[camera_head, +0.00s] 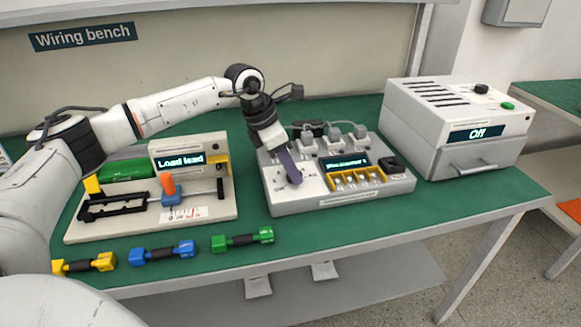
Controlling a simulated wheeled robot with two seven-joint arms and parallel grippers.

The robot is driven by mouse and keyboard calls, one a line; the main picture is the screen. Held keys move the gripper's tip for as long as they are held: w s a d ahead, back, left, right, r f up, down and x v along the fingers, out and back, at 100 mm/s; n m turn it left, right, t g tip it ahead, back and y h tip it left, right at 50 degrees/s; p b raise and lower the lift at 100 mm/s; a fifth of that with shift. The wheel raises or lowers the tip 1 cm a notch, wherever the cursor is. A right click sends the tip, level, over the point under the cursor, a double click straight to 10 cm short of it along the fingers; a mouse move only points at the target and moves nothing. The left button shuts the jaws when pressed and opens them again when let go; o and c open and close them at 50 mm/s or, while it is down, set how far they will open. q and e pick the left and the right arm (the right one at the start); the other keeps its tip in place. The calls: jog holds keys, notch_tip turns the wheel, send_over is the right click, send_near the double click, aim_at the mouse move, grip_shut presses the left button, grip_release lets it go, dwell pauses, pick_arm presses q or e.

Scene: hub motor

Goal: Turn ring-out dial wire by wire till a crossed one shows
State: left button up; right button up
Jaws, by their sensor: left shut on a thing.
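The ring-out tester (312,203), a grey box with a small dark display (346,163), stands at the middle of the green bench. The small display text is too blurred to read surely. A yellow-edged row of several terminals (357,182) sits below the display. My left gripper (290,178) reaches down over the left part of the tester's top and is shut there, on what looks like the dial. The gripper hides most of the dial, so its pointer position cannot be told. My right gripper is not in view.
Left stands a lead fixture (222,205) with a "Load lead" display. Yellow (84,263), blue (162,253) and green (242,240) leads lie along the front edge. Right stands a grey box (455,140) reading "Off". Several grey plugs (334,132) line the tester's back.

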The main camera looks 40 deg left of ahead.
pick_arm(q)
jog(key=o, duration=1.1)
jog(key=shift+c, duration=0.2)
jog(key=shift+r, duration=0.1)
jog(key=v, duration=1)
dwell(0.8)
